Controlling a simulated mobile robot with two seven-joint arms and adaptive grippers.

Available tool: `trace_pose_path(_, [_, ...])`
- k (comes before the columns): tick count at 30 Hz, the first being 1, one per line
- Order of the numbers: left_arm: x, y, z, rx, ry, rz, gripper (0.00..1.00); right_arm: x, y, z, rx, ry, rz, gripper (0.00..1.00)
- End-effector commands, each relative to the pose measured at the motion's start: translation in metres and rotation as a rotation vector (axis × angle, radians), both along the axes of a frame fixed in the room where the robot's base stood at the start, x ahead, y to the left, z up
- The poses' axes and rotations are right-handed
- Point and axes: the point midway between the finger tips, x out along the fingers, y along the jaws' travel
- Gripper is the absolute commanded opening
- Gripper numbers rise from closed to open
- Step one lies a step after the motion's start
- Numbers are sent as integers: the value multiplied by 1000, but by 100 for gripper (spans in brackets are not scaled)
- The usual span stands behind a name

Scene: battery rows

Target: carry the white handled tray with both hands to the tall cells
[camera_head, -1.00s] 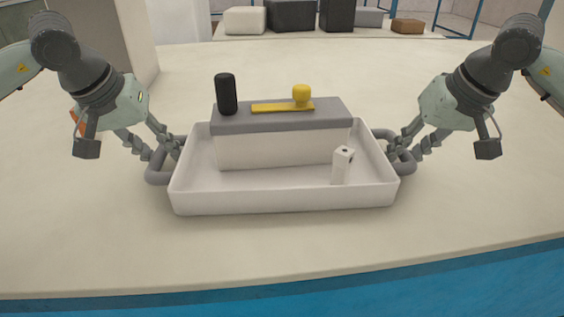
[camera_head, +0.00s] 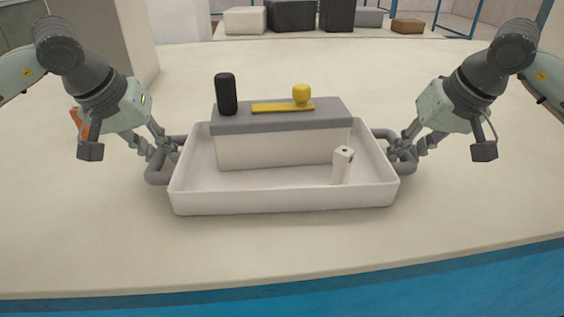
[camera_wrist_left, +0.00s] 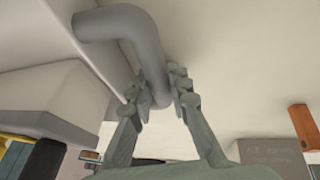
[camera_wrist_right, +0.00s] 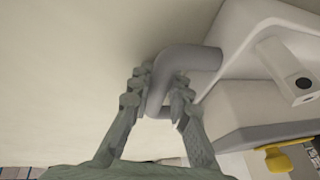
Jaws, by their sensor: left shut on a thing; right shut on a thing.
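The white tray (camera_head: 285,201) sits level on the table in the middle of the head view, with a grey handle at each end. My left gripper (camera_head: 168,150) is shut on its left handle (camera_head: 156,170). The left wrist view shows those fingers (camera_wrist_left: 158,95) on either side of the grey bar. My right gripper (camera_head: 400,150) is shut on the right handle (camera_head: 408,166). The right wrist view shows its fingers (camera_wrist_right: 160,95) around that bar. A small white block with a dark spot (camera_head: 342,165) stands in the tray's right part, leaning slightly.
Behind or within the tray is a white box with a grey top (camera_head: 283,145), bearing a black cylinder (camera_head: 226,94) and a yellow piece with a knob (camera_head: 300,95). An orange cylinder (camera_head: 79,121) is partly hidden behind my left gripper. The front table is clear; several boxes (camera_head: 292,14) stand far back.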

Motion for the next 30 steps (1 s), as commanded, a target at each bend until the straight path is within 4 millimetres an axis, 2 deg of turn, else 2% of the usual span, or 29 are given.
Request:
trace_pose_path(5, [0, 0, 9, -1, -3, 0, 0, 1, 0, 9, 0, -3, -1, 0])
trace_pose_path(18, [0, 0, 50, -1, -2, 0, 0, 1, 0, 50, 0, -3, -1, 0])
trace_pose_path(30, [0, 0, 51, -1, -3, 0, 0, 0, 0, 51, 0, -3, -1, 0])
